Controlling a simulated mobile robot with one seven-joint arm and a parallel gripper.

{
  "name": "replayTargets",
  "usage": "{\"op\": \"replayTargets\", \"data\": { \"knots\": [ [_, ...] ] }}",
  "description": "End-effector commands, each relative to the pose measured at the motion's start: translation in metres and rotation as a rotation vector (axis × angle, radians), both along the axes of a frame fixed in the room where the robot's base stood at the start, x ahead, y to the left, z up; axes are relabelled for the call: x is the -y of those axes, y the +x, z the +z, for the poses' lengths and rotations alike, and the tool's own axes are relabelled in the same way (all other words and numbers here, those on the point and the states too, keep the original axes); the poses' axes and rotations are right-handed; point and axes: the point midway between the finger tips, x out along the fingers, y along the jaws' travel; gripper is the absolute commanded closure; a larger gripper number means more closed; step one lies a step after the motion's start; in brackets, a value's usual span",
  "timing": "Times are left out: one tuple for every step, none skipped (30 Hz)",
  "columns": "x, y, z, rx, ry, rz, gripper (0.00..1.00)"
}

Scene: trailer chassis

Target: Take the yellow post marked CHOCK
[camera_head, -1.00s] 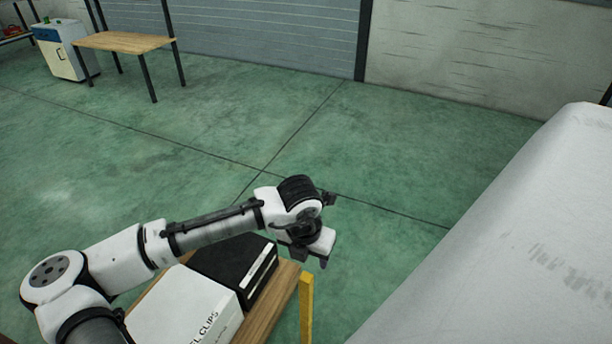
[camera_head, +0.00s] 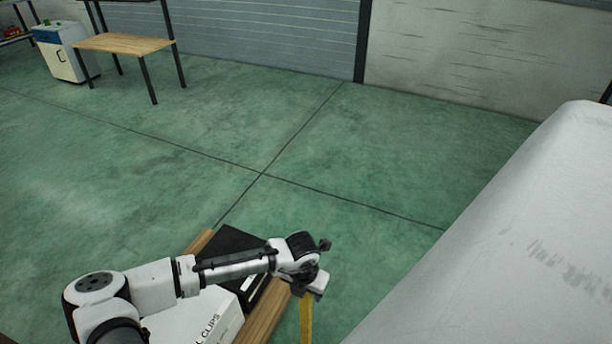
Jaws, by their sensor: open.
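A yellow post (camera_head: 306,322) stands upright at the bottom of the head view, just right of the wooden bench edge. No CHOCK mark is readable on it from here. My gripper (camera_head: 308,292) is right above the top of the post and overlaps it in the picture. The gripper hides the post's top end, and I cannot tell whether they touch. The jaws are open; the fingers are small and partly hidden by the wrist. The post's lower end runs out of the frame.
A white box marked CLIPS (camera_head: 205,322) and a black box (camera_head: 238,250) sit on a wooden bench top (camera_head: 268,318) under my arm. A large pale grey body (camera_head: 500,240) fills the right side. Green floor (camera_head: 270,130) beyond is clear up to a far table (camera_head: 125,44).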

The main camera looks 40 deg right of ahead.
Motion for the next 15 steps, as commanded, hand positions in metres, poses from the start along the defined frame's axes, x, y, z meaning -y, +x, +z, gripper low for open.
{"op": "replayTargets", "data": {
  "knots": [
    [0.0007,-0.0008,-0.0039,-0.002,0.000,0.000,0.47],
    [0.0008,-0.0006,-0.0059,-0.002,0.000,0.000,0.47],
    [0.0009,-0.0003,-0.0076,-0.001,0.001,-0.001,0.47],
    [0.0009,-0.0001,-0.0084,-0.001,0.000,-0.001,0.47],
    [0.0009,0.0000,-0.0087,0.000,0.000,-0.001,0.47],
    [0.0009,0.0000,-0.0088,0.000,0.000,-0.001,0.47],
    [0.0009,0.0000,-0.0087,0.000,0.000,-0.001,0.47],
    [0.0009,0.0000,-0.0086,0.000,0.000,-0.001,0.47],
    [0.0009,0.0000,-0.0086,0.000,0.000,-0.001,0.47],
    [0.0009,0.0000,-0.0085,0.000,0.000,-0.001,0.50],
    [0.0009,0.0000,-0.0085,0.000,0.000,0.000,0.54],
    [0.0009,-0.0001,-0.0084,0.000,0.000,0.000,0.59],
    [0.0010,0.0000,-0.0083,0.000,0.000,0.000,0.63],
    [0.0009,-0.0001,-0.0083,0.000,0.000,0.000,0.67],
    [0.0009,0.0001,-0.0082,0.000,0.000,0.000,0.72]
  ]
}}
